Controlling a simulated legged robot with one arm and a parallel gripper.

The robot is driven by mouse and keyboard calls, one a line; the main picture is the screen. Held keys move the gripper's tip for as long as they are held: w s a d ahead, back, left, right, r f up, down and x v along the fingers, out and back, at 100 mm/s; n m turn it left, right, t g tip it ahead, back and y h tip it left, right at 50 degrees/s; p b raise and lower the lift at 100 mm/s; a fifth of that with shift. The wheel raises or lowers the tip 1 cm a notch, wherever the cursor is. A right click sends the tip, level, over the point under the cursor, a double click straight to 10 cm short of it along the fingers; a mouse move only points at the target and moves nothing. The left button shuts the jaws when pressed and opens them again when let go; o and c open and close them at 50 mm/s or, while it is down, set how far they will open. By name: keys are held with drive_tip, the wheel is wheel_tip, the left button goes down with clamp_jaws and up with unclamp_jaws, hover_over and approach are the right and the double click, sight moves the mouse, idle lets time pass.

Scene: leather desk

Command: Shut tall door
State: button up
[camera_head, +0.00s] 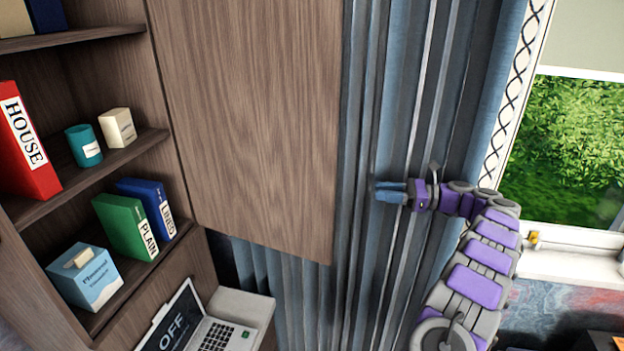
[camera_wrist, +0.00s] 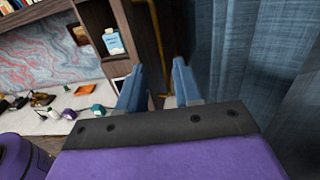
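The tall door (camera_head: 258,120) is a brown wood-grain panel in the head view. It stands open to the right of the shelf unit (camera_head: 150,140), with its left edge along the unit and the shelves uncovered. My gripper (camera_head: 380,191) is to the right of the door's free edge in the picture, in front of the blue curtain, and appears apart from the door. In the wrist view, the two blue fingers (camera_wrist: 158,85) are spread with nothing between them. I cannot clearly make out the door in the wrist view.
The shelves hold a red binder (camera_head: 24,145), a green binder (camera_head: 124,226), a teal cup (camera_head: 84,146) and a tissue box (camera_head: 85,277). A laptop (camera_head: 205,325) is below the door. Blue curtains (camera_head: 400,100) hang behind my gripper, beside a window (camera_head: 570,150) at the right.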

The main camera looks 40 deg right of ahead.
sight(322, 185)
drive_tip(key=shift+b+x, duration=0.85)
drive_tip(key=shift+x, duration=7.9)
drive_tip(key=shift+s+a, duration=0.1)
drive_tip(key=shift+a, duration=0.05)
drive_tip(key=shift+c, duration=0.5)
drive_tip(key=shift+r, duration=0.1)
clamp_jaws()
